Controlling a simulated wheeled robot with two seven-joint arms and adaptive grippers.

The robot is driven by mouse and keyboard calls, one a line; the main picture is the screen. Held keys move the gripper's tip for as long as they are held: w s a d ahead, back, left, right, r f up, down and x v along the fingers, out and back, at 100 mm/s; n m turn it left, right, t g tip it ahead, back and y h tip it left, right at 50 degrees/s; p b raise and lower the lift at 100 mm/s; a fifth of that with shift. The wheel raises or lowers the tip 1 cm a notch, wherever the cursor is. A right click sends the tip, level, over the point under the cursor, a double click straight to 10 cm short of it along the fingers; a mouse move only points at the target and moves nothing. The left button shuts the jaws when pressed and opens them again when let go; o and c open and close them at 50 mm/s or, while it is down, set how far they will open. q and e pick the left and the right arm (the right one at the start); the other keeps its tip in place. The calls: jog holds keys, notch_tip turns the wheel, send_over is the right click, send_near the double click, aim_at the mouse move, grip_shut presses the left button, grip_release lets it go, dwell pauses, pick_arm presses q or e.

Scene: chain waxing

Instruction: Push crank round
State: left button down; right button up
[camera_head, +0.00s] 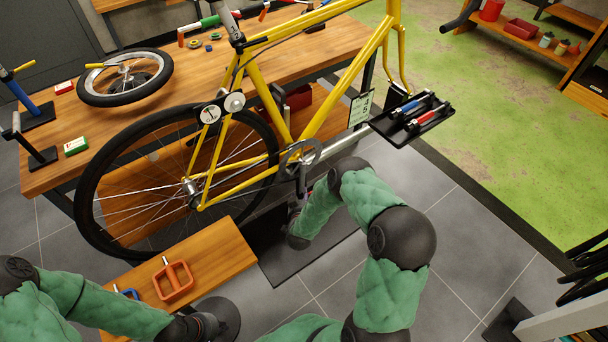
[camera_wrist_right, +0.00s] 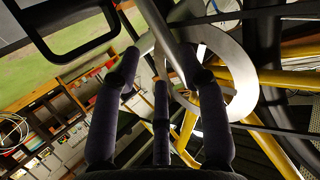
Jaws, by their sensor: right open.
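The yellow bicycle (camera_head: 262,85) is held up in front of the workbench. My right gripper (camera_head: 296,208) is just below the crank, mostly hidden by my forearm. In the right wrist view its dark fingers (camera_wrist_right: 163,65) are spread, and the grey crank (camera_wrist_right: 163,42) crosses in front of and between their tips. The pale chainring (camera_wrist_right: 240,88) is just beyond; contact cannot be told.
A black tool tray (camera_head: 412,120) stands right of the frame. A loose wheel (camera_head: 125,77) lies on the workbench (camera_head: 60,175).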

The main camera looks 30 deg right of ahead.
aim_at(303, 182)
jog(key=shift+h, duration=0.3)
jog(key=b+x, duration=0.2)
jog(key=x, duration=0.3)
jog(key=b+x, duration=0.2)
jog(key=x, duration=0.3)
jog(key=shift+s+d+r, duration=0.1)
jog(key=shift+d+r, duration=0.1)
jog(key=shift+d, duration=0.05)
jog(key=shift+w+d+f+b, duration=0.15)
jog(key=shift+w+d+b, duration=0.2)
jog(key=shift+w, duration=0.2)
jog(key=shift+c, duration=0.2)
grip_shut()
